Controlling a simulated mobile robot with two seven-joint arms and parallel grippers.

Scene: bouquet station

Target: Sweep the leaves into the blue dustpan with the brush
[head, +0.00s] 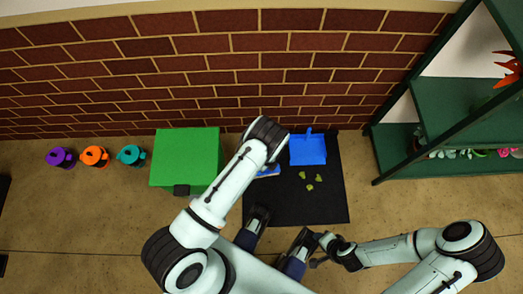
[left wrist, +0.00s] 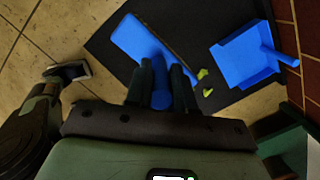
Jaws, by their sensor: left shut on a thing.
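My left gripper (left wrist: 163,85) is shut on the handle of the blue brush (left wrist: 148,36), whose broad head lies over the black mat (left wrist: 105,45). In the head view my left arm hides this gripper and most of the brush, leaving an edge of the brush (head: 269,171) showing. The blue dustpan (head: 308,149) lies at the mat's back edge, handle toward the wall; it also shows in the left wrist view (left wrist: 243,58). Several yellow-green leaves (head: 310,187) lie on the mat in front of the dustpan, to the right of the brush. My right gripper (head: 319,250) is open and empty near the mat's front edge.
A green box (head: 185,155) stands left of the mat. Purple (head: 61,158), orange (head: 95,156) and teal (head: 132,155) watering cans stand farther left. A green shelf (head: 450,165) is at right. A brick wall (head: 330,90) closes the back. The mat's right side is clear.

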